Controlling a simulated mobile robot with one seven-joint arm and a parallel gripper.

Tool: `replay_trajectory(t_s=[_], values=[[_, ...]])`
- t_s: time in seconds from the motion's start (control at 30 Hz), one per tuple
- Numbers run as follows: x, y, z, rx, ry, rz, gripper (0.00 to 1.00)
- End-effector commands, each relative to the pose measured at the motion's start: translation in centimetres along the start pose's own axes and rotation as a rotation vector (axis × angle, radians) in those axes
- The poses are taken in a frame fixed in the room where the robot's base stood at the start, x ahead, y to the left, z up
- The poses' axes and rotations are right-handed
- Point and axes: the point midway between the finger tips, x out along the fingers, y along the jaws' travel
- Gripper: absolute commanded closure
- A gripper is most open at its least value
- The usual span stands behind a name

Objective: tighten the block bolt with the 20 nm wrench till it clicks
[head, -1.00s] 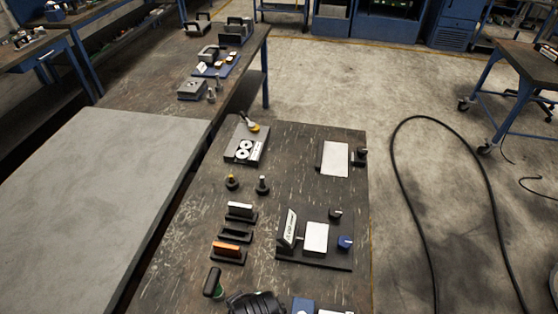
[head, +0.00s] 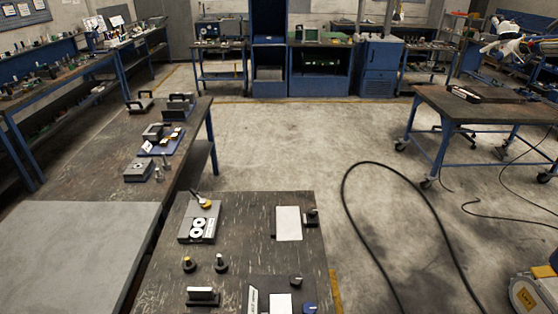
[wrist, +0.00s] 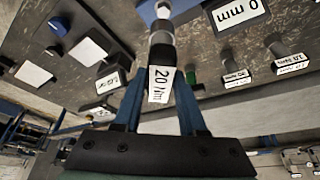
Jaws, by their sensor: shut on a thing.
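In the wrist view, my gripper (wrist: 160,112) is shut on the handle of a wrench (wrist: 162,55) with a white "20 Nm" label. The wrench points away from my gripper toward the top edge, where a pale round part of it shows. My gripper is not in the head view. In the head view, a grey block (head: 186,229) with a white panel bearing two dark rings lies at the far left of the near bench. A yellow-collared piece (head: 205,204) stands at its back edge; I cannot tell whether this is the block bolt.
Two upright knobbed pieces (head: 221,263) stand in front of the block. A white plate (head: 288,223) lies to its right. The dark near bench (head: 250,225) has bare room between them. A grey slab surface (head: 75,245) adjoins at left. A black cable loops on the floor.

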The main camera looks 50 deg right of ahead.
Motion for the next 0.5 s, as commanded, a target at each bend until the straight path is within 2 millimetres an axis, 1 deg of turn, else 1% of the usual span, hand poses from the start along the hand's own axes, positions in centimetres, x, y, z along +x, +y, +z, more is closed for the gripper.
replay_trajectory(t_s=[0.5], values=[[4.0,0.0,1.6,0.000,0.002,0.000,1.00]])
